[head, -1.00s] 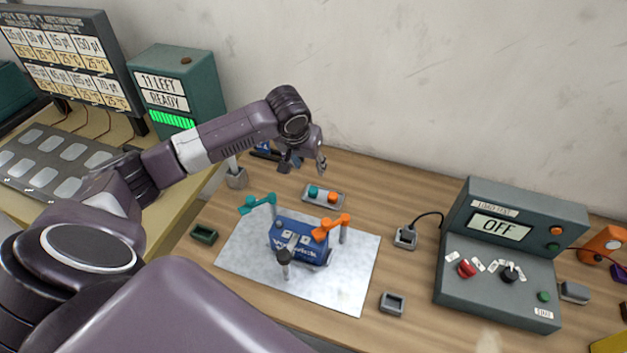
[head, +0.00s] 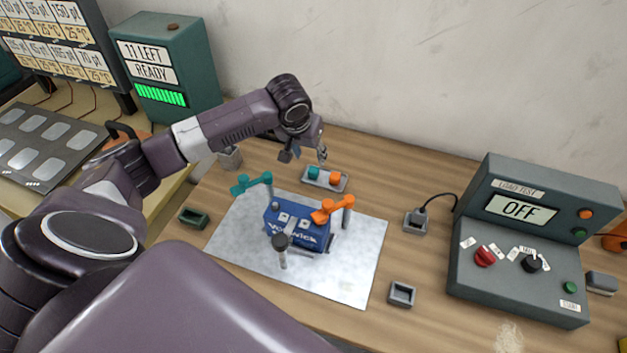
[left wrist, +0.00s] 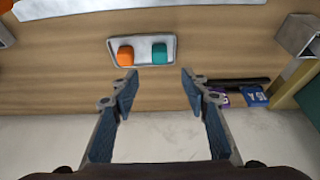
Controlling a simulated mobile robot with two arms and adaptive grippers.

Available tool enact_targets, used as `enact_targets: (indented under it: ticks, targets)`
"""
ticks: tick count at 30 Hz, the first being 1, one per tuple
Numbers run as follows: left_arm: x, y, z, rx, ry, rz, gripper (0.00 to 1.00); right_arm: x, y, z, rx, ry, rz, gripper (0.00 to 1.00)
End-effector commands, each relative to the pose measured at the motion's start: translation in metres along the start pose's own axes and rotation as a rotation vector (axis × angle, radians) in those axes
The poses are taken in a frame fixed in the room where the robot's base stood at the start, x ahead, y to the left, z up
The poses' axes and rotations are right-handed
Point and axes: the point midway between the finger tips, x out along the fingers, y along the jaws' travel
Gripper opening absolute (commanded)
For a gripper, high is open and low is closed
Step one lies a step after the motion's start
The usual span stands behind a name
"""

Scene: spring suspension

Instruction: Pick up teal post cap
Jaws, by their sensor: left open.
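The teal post cap (head: 314,173) sits on a small grey tray (head: 325,184), beside an orange cap (head: 335,178). In the left wrist view the teal cap (left wrist: 159,53) is on the right of the tray and the orange cap (left wrist: 125,56) on the left. My left gripper (head: 305,155) is open and empty, just behind the tray in the head view. In the left wrist view its spread fingers (left wrist: 157,82) point toward the tray, with the teal cap ahead of the gap between them. My right gripper is not in view.
A blue device (head: 297,228) with teal and orange arms on posts stands on a pale mat (head: 350,265) in front of the tray. A grey load-test box (head: 520,285) is at right. The bench right of the tray is mostly clear.

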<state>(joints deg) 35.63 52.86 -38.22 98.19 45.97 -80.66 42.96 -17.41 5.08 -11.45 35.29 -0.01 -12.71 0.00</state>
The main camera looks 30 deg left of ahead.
Motion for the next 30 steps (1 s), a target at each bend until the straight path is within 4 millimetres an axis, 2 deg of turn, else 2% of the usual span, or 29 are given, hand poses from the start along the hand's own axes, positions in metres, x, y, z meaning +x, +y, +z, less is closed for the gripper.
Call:
enact_targets:
  ticks: [1, 5, 13, 17, 24, 30]
  targets:
    - [0.012, 0.000, 0.005, 0.000, 0.000, 0.000, 0.42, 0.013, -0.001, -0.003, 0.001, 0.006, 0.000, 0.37]
    - [0.018, 0.000, 0.007, 0.000, 0.000, 0.000, 0.42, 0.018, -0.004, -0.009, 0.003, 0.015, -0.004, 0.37]
    - [0.041, 0.000, 0.006, -0.002, -0.002, 0.000, 0.42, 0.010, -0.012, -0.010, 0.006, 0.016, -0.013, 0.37]
    - [0.052, 0.000, 0.005, -0.001, -0.002, 0.000, 0.42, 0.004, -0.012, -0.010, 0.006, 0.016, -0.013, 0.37]
    - [0.083, 0.000, 0.005, -0.001, -0.002, 0.000, 0.42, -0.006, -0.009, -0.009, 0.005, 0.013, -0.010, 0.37]
    - [0.093, 0.000, 0.005, 0.001, 0.000, 0.000, 0.42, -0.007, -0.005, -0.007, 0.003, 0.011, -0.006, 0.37]
